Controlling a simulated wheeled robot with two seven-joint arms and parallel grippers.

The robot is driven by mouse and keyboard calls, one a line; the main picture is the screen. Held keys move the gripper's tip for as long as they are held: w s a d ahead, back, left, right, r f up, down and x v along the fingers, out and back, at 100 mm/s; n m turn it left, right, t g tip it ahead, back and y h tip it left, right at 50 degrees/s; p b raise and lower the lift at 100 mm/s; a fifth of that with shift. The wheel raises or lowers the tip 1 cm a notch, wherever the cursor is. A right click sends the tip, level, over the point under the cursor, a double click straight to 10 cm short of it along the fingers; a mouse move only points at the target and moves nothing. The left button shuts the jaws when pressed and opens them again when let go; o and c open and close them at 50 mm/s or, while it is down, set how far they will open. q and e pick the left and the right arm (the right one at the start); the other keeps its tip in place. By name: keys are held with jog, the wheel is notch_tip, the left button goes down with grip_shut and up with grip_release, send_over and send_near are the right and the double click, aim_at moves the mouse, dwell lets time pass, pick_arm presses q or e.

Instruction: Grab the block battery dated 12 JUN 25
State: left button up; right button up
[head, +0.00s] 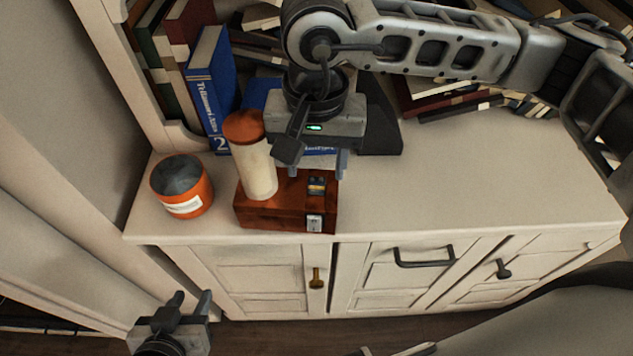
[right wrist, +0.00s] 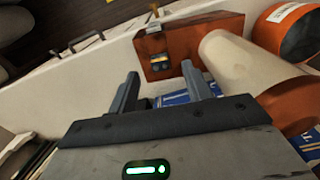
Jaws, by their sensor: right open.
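A small dark block with yellow and blue marks (head: 317,186), which looks like a block battery, sits on the right part of a reddish-brown wooden box (head: 270,215). It also shows in the right wrist view (right wrist: 160,63), beyond the fingertips. No date is readable on it. My right gripper (head: 317,167) is open and empty, just above and behind the block; its two fingers stand apart in the right wrist view (right wrist: 162,86). My left gripper (head: 190,300) is low in front of the cabinet, its fingers apart and empty.
A pale cylinder with an orange top (head: 258,165) stands at the box's left part, close to my right gripper. An orange jar with a dark lid (head: 181,186) stands further left. Books (head: 212,85) stand behind. The countertop to the right (head: 480,170) is clear.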

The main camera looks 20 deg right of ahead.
aim_at(317, 181)
notch_tip(317, 181, down, 4)
jog(key=shift+d+r+p, duration=0.1)
jog(key=shift+r+p, duration=0.1)
jog(key=shift+p, duration=0.1)
jog(key=shift+f, duration=0.2)
jog(key=c, duration=1.1)
jog(key=shift+o, duration=0.2)
jog(key=shift+w+r, duration=0.1)
jog(key=shift+r, duration=0.1)
